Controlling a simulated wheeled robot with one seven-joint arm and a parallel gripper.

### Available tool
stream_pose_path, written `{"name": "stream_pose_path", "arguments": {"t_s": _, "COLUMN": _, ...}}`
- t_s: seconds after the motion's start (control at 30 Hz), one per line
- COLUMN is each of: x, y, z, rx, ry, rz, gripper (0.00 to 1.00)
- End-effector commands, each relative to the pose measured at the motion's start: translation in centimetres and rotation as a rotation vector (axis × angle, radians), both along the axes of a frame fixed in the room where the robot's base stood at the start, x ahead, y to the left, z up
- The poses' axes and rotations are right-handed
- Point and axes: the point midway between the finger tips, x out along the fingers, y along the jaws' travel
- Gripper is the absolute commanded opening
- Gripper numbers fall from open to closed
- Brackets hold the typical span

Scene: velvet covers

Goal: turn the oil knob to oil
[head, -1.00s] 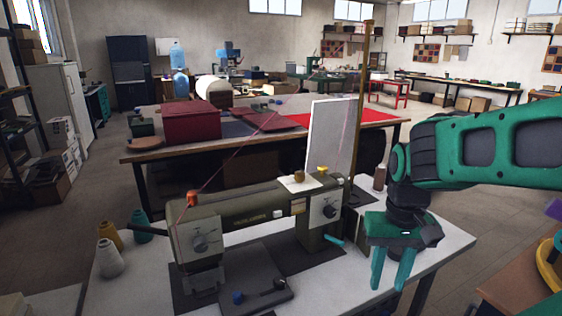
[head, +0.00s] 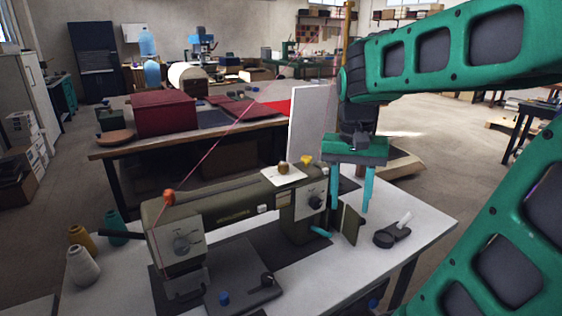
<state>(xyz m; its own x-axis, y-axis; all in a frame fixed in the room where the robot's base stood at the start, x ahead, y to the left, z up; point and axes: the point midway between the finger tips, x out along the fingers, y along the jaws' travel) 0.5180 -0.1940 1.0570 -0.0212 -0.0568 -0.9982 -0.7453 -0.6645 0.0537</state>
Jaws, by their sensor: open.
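An olive sewing machine (head: 225,205) stands on a white table. It carries several knobs, and I cannot read which one is the oil knob. A dark dial (head: 316,201) sits on the pale plate of its right column, and another dial (head: 181,243) is on the left head. A brass knob (head: 283,168) and a yellow knob (head: 306,160) are on top. A blue knob (head: 223,298) and a black knob (head: 267,280) are on the base. My gripper (head: 350,208) is open and empty, fingers pointing down, just right of the right column.
Thread cones (head: 83,265) stand at the table's left. A black round item with a white stick (head: 390,235) lies on the right of the table. A hinged olive flap (head: 347,222) stands out below my fingers. A white panel (head: 308,125) rises behind the machine.

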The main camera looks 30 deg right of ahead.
Motion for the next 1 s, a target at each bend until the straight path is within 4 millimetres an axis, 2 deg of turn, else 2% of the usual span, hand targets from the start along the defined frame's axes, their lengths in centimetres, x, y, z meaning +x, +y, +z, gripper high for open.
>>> {"name": "stream_pose_path", "arguments": {"t_s": 0.03, "x": 3.0, "y": -0.1, "z": 1.9, "rx": -0.011, "ry": -0.003, "rz": -0.061, "gripper": 0.44}}
{"name": "stream_pose_path", "arguments": {"t_s": 0.2, "x": 11.4, "y": 1.1, "z": 7.0, "rx": -0.015, "ry": -0.018, "rz": -0.283, "gripper": 0.44}}
{"name": "stream_pose_path", "arguments": {"t_s": 0.3, "x": 15.5, "y": 2.2, "z": 9.2, "rx": -0.001, "ry": -0.028, "rz": -0.396, "gripper": 0.44}}
{"name": "stream_pose_path", "arguments": {"t_s": 0.4, "x": 18.5, "y": 3.2, "z": 10.8, "rx": 0.018, "ry": -0.034, "rz": -0.487, "gripper": 0.44}}
{"name": "stream_pose_path", "arguments": {"t_s": 0.5, "x": 20.4, "y": 4.0, "z": 11.9, "rx": 0.033, "ry": -0.037, "rz": -0.551, "gripper": 0.44}}
{"name": "stream_pose_path", "arguments": {"t_s": 0.67, "x": 21.6, "y": 4.4, "z": 12.4, "rx": 0.045, "ry": -0.037, "rz": -0.597, "gripper": 0.44}}
{"name": "stream_pose_path", "arguments": {"t_s": 0.77, "x": 21.7, "y": 4.4, "z": 12.1, "rx": 0.045, "ry": -0.036, "rz": -0.602, "gripper": 0.44}}
{"name": "stream_pose_path", "arguments": {"t_s": 1.0, "x": 21.6, "y": 4.3, "z": 9.8, "rx": 0.045, "ry": -0.035, "rz": -0.604, "gripper": 0.44}}
